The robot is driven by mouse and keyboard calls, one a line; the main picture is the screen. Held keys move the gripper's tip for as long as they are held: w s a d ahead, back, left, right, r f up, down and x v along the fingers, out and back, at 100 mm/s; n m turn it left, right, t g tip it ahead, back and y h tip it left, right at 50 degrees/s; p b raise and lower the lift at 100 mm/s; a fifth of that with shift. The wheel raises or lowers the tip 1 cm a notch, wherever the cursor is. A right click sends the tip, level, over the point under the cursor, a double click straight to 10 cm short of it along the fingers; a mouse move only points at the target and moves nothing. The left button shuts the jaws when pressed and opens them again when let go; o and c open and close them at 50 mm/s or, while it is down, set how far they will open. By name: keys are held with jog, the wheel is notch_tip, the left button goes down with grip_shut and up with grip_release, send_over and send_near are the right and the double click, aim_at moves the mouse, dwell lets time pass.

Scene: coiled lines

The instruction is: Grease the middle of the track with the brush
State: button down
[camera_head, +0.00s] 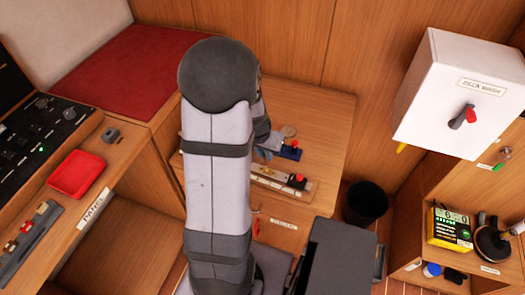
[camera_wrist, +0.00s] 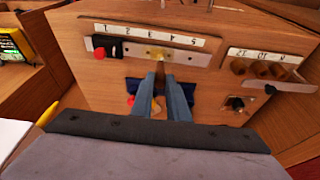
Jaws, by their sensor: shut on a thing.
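The track (camera_wrist: 195,59) is a pale metal strip beside a numbered label in the wrist view; its right part also shows in the head view (camera_head: 268,177). A black slider with a red knob (camera_wrist: 99,53) sits at its left end in the wrist view. My gripper (camera_wrist: 168,92) is shut on the brown brush (camera_wrist: 163,70), whose far end reaches the track near its middle. A yellowish patch (camera_wrist: 158,52) shows there; I cannot tell grease from bristles. In the head view my arm hides most of the gripper and the brush.
A dark blue block (camera_head: 289,153) with a red knob lies beside the track. A second label strip with several brown knobs (camera_wrist: 258,70) is at the right in the wrist view. A black bin (camera_head: 368,204) and a white "DECK WASH" box (camera_head: 440,110) stand to the right.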

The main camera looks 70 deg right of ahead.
jog(key=shift+s+a, duration=0.15)
jog(key=shift+s, duration=0.15)
jog(key=shift+s+a, duration=0.15)
jog(key=shift+s, duration=0.35)
jog(key=shift+s+p, duration=0.15)
jog(key=shift+p, duration=0.15)
dwell(0.3)
jog(key=shift+s+a, duration=0.15)
jog(key=shift+s, duration=0.35)
jog(key=shift+s, duration=0.1)
jog(key=shift+s+a+p, duration=0.15)
jog(key=shift+s+p, duration=0.3)
jog(key=shift+s, duration=0.05)
jog(key=shift+w, duration=0.15)
dwell(0.4)
jog(key=shift+w+b, duration=0.55)
jog(key=shift+b, duration=0.05)
